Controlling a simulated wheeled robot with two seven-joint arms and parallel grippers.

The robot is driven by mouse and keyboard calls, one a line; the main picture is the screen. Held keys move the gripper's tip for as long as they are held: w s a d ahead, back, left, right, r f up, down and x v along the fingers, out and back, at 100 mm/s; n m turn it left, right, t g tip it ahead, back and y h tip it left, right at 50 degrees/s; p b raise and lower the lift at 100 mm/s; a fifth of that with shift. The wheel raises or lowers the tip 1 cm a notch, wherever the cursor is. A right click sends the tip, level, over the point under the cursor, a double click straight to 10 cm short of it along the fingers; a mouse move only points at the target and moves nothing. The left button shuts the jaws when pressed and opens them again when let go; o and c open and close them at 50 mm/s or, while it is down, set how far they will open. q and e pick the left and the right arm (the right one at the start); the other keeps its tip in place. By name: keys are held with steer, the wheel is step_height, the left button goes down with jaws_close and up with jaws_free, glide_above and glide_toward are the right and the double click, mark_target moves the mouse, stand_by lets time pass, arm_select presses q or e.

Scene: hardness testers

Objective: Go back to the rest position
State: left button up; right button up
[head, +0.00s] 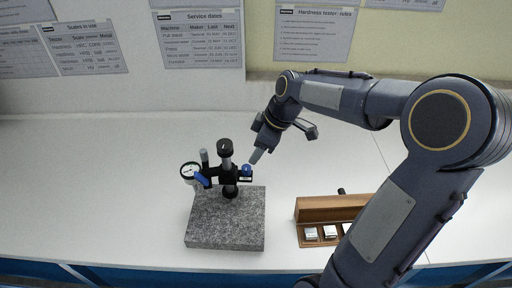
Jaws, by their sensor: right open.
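My right gripper (258,155) reaches in from the right, pointing down and left. It is open, and its light grey fingertip is just above and right of the blue knob (247,169) on the hardness tester. I cannot tell whether it touches the knob. The hardness tester (228,175) stands upright on a speckled granite block (226,225), with a black knob on top and a round white dial gauge (190,171) on its left side. My left gripper is not in view.
A wooden holder (320,210) with silver test blocks (329,232) stands right of the granite block, partly hidden by my right arm. The white table is clear on the left and behind. Paper notices hang on the back wall.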

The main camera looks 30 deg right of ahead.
steer(key=s+a+m+t, duration=0.1)
steer(key=s+a+m, duration=0.3)
steer(key=s, duration=0.6)
steer(key=s+a+m+t, duration=0.1)
steer(key=s+a+m, duration=0.3)
steer(key=s, duration=0.6)
steer(key=m, duration=0.2)
steer(key=shift+s+a+r+m+y, duration=0.25)
steer(key=shift+s+a+m+y, duration=0.05)
steer(key=shift+s+m, duration=0.1)
steer(key=shift+w, duration=0.1)
steer(key=shift+c, duration=0.5)
